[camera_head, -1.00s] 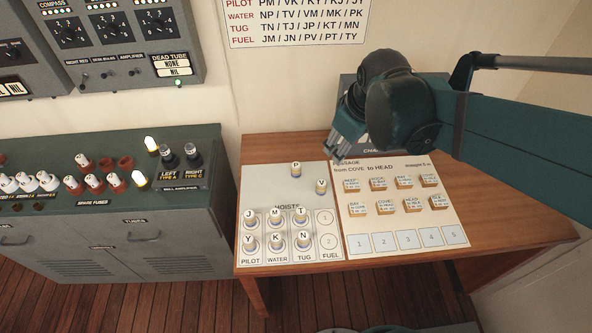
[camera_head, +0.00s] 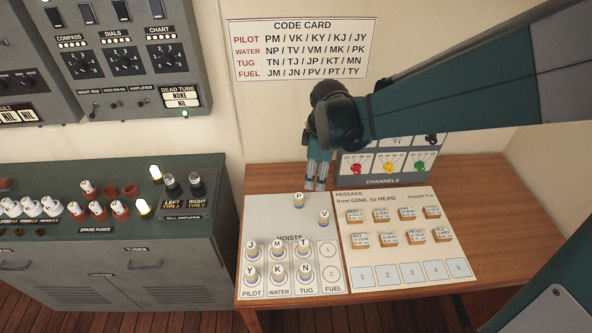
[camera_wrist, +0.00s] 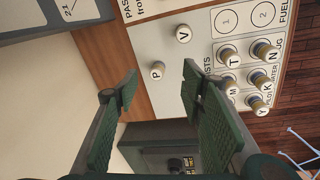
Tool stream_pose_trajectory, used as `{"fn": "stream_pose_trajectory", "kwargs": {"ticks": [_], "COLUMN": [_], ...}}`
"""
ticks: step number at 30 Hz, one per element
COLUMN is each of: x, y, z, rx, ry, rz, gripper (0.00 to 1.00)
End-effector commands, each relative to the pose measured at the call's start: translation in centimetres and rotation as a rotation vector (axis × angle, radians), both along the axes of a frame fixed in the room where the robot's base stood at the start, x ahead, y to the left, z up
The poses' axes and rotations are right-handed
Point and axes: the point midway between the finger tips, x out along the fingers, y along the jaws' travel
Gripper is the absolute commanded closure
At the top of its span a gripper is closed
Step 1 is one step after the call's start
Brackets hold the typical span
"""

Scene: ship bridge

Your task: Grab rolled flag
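The rolled flags are short pale cylinders with letters on top. Flag P (camera_head: 298,201) stands upright at the upper part of the hoists sheet (camera_head: 262,215), and flag V (camera_head: 324,217) stands to its right. Flags J, M, T (camera_head: 302,250) and Y, K, N stand in two rows in the hoist columns. My gripper (camera_head: 317,186) points down just behind and right of P, above the table. In the wrist view its fingers (camera_wrist: 160,82) are spread and empty, with flag P (camera_wrist: 157,71) showing between and beyond the tips, and V (camera_wrist: 184,35) farther off.
Fuel spots 1 and 2 (camera_head: 328,250) are bare. The passage sheet (camera_head: 405,205) with several small blocks lies to the right. A channels box (camera_head: 385,165) stands behind, close to my gripper. A cabinet with fuses (camera_head: 110,230) is at left.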

Motion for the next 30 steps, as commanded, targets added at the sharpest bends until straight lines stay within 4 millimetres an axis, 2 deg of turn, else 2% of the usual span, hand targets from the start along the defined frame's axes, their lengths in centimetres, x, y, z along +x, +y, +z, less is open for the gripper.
{"fn": "stream_pose_trajectory", "kwargs": {"ticks": [10, 18, 24, 30], "x": [2.8, 4.1, 4.4, 4.4], "y": [2.6, 4.4, 4.9, 5.0], "z": [-4.5, -7.9, -9.2, -9.3], "rx": [-0.036, -0.053, -0.058, -0.059], "ry": [0.073, 0.123, 0.139, 0.142], "rz": [0.218, 0.366, 0.418, 0.426], "gripper": [0.6, 0.6, 0.6, 0.6]}}
